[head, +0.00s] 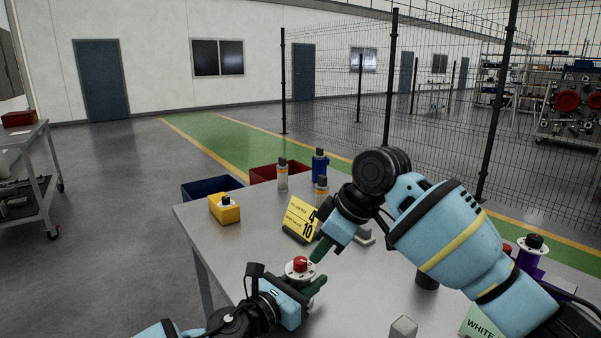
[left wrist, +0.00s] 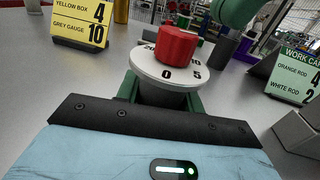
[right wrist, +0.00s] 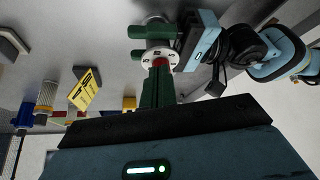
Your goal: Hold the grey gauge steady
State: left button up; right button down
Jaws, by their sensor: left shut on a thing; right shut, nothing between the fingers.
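The grey gauge (left wrist: 160,94) stands upright with a white numbered dial (left wrist: 150,66) and a red knob (left wrist: 177,46) on top. In the head view its dial (head: 291,272) is near the front of the table. My left gripper (head: 306,288) is shut on the gauge body, with green fingers on both sides of it in the left wrist view. My right gripper (head: 319,251) is shut and empty, its fingertips close to the red knob; in the right wrist view the fingers (right wrist: 158,82) partly hide the knob, and I cannot tell whether they touch it.
A yellow card (head: 300,217) reads "yellow box 4, grey gauge 10". A yellow box (head: 224,209), several bottles (head: 320,165) and blue (head: 207,188) and red bins (head: 263,173) are at the back. A green work card (left wrist: 298,75) and a purple device (head: 527,260) are right.

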jog(key=shift+f, duration=1.1)
jog(key=shift+w+a, duration=0.15)
jog(key=shift+a, duration=0.15)
pick_arm(q)
jog(key=shift+s+d, duration=0.1)
jog(key=shift+d, duration=0.05)
pick_arm(e)
jog(key=shift+w+a, duration=0.1)
dwell(0.5)
dwell(0.4)
jog(key=shift+d, duration=0.45)
pick_arm(q)
jog(key=shift+a, duration=0.2)
pick_arm(e)
notch_tip(320, 180, up, 6)
dwell(0.4)
